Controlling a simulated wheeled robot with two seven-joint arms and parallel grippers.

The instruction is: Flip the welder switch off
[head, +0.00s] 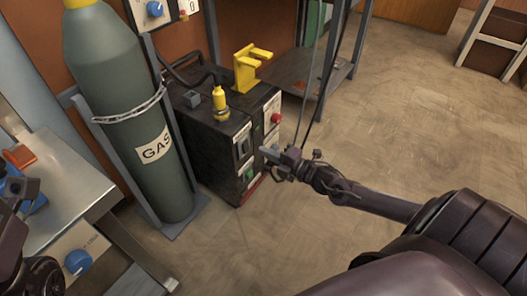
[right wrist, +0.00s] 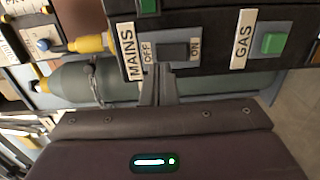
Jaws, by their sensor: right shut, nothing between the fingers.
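The welder (head: 212,130) is a black box standing on the floor by the gas cylinder. Its front carries a mains switch (head: 243,146). In the right wrist view the mains switch (right wrist: 172,51) is a black rocker on a plate marked OFF at left and ON at right; which side is pressed in is unclear. My right gripper (head: 266,153) is shut and empty, close in front of the welder's front. In the wrist view its fingertips (right wrist: 157,76) are just below the rocker; I cannot tell whether they touch. Dark parts of my left gripper (head: 22,190) show at the left edge, cut off.
A green button (right wrist: 272,43) labelled GAS sits beside the mains switch. A red button (head: 276,118) is higher on the front. The gas cylinder (head: 120,120) stands left in a rack, near a metal bench (head: 75,185). The floor (head: 400,130) at right is clear.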

